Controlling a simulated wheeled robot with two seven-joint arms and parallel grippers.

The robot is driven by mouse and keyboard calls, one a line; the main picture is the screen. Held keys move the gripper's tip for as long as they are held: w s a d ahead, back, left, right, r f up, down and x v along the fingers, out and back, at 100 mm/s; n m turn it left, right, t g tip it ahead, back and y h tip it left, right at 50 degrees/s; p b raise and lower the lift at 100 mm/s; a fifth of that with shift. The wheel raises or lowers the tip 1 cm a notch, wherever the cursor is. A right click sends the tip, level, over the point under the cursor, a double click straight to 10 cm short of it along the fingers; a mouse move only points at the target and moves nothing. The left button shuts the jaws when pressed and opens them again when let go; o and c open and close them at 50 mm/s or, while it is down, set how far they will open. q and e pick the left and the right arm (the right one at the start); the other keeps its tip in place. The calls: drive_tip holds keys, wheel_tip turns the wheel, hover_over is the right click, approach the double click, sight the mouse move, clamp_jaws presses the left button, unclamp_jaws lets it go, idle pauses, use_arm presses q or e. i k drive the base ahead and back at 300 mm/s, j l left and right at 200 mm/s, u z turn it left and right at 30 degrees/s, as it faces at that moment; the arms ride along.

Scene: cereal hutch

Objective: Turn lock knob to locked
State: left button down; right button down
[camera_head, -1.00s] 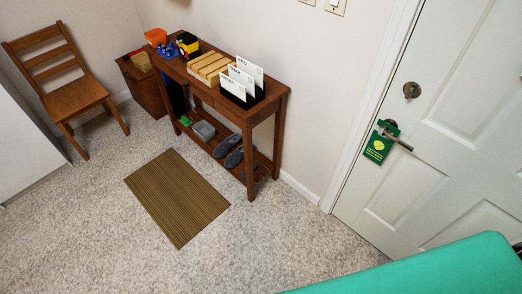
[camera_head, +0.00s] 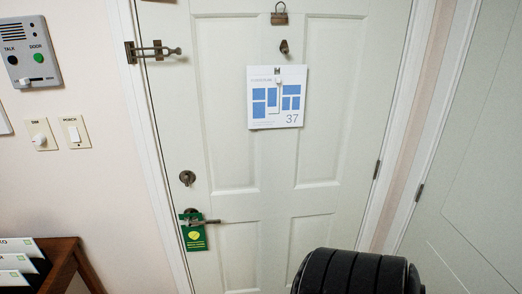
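The lock knob (camera_head: 187,178) is a small dark metal deadbolt piece on the left side of the white door (camera_head: 233,160). It sits above the door lever (camera_head: 205,221), which has a green hanger (camera_head: 194,236) with a yellow emblem. The knob's exact turn is too small to tell. A swing-bar latch (camera_head: 152,51) is mounted higher up at the door's left edge. Neither of my grippers is in view.
An intercom panel (camera_head: 29,52), a dimmer (camera_head: 41,134) and a switch (camera_head: 75,131) are on the wall left of the door. A notice (camera_head: 276,97) marked 37 hangs on the door. A wooden table (camera_head: 62,264) with envelopes stands at lower left. A black ribbed object (camera_head: 345,273) shows at the bottom.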

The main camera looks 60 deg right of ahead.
sight(187, 178)
drive_tip(key=z, duration=2.1)
